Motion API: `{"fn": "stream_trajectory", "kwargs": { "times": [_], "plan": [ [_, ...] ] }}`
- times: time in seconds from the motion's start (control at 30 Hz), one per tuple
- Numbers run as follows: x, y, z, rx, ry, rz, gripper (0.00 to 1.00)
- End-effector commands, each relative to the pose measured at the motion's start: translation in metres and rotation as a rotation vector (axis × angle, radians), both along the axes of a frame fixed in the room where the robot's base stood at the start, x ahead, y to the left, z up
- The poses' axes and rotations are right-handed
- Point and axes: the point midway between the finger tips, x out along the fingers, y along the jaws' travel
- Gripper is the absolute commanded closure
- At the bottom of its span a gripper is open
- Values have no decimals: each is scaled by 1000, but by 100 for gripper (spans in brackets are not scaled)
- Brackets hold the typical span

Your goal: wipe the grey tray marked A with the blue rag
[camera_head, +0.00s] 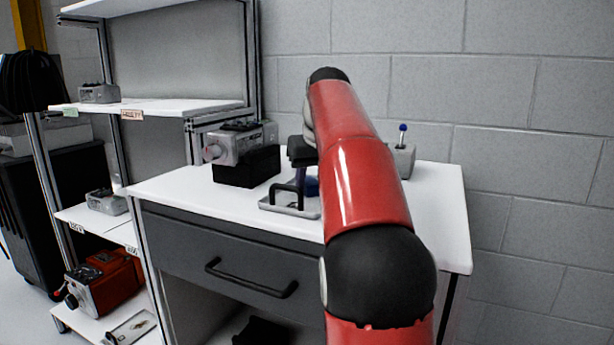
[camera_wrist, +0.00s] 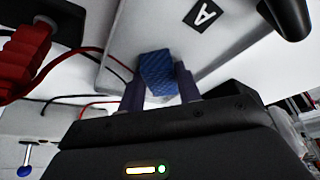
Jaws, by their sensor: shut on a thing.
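The light grey tray (camera_head: 268,207) lies on the white bench top, with a black handle (camera_head: 286,190) near its left end. In the wrist view the tray (camera_wrist: 212,62) fills the upper middle and bears a black label with a white A (camera_wrist: 205,14). My gripper (camera_wrist: 158,76) is shut on the blue rag (camera_wrist: 157,68), a small folded pad between its two fingers. The rag is over the tray, beside the label; whether it touches the surface I cannot tell. In the head view my red arm hides much of the tray's right side.
A small grey box (camera_head: 404,160) with a blue-tipped stick is at the back right. The wrist view shows a red ribbed plug (camera_wrist: 24,52) with cables.

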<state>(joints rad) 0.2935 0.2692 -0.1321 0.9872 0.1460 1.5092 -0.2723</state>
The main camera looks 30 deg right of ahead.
Motion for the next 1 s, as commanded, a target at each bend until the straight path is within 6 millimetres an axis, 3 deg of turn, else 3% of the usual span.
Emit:
{"fn": "stream_trajectory", "kwargs": {
  "times": [0.6, 1.0],
  "plan": [
    [26, -34, -1, 0, 1, -1, 84],
    [22, -28, -1, -1, -1, 1, 84]
  ]
}}
